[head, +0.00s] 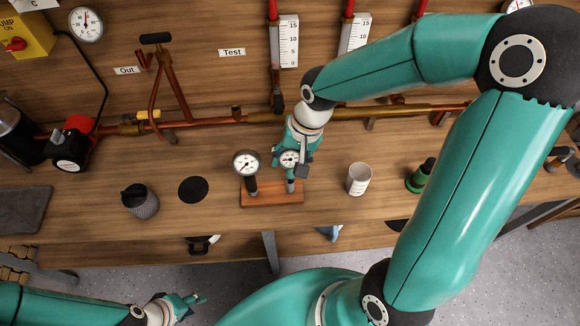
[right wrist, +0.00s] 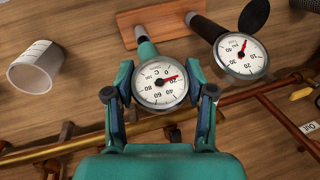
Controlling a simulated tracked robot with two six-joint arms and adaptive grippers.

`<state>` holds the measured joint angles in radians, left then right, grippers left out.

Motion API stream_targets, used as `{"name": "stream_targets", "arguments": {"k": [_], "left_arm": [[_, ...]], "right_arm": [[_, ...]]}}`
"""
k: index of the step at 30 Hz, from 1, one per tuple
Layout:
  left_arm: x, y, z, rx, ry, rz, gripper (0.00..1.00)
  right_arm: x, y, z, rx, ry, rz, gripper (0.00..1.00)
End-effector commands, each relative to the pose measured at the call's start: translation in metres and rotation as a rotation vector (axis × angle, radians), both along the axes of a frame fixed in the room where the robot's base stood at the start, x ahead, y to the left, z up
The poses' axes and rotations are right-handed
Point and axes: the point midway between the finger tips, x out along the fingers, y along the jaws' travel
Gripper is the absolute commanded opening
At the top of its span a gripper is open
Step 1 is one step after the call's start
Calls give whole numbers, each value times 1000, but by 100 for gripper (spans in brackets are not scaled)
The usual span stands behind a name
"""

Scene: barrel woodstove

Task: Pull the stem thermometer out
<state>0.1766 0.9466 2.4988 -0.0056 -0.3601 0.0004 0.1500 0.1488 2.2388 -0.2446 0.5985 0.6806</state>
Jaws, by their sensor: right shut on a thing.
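The stem thermometer (right wrist: 160,84) has a round white dial with a red pointer and a C mark. It stands at the right end of a small wooden block (head: 260,203) on the bench; its dial also shows in the head view (head: 289,158). My right gripper (head: 291,154) is shut on it, with one finger on each side of the dial in the right wrist view (right wrist: 161,98). The dial hides most of its stem, and I cannot tell how deep the stem sits. My left gripper (head: 190,301) is low in the head view, away from the block; its finger gap is unclear.
A second dial gauge (head: 246,163) with a black neck stands at the block's left end, close by. A white cup (head: 359,179) is to the right, a grey pot (head: 140,201) to the left. Copper pipes (head: 220,122) run behind. Bench in front is mostly clear.

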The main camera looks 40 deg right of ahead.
Motion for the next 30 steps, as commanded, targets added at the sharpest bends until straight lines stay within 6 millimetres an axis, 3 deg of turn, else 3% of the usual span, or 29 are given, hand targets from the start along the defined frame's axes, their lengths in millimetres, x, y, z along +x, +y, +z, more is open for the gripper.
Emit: {"name": "stream_targets", "arguments": {"k": [21, 30], "left_arm": [[0, 0, 23, 0, 0, 0, 40], [0, 0, 26, 0, 0, 0, 40]], "right_arm": [[0, 0, 31, 0, -1, 0, 6], [0, 0, 35, 0, 0, 0, 6]]}}
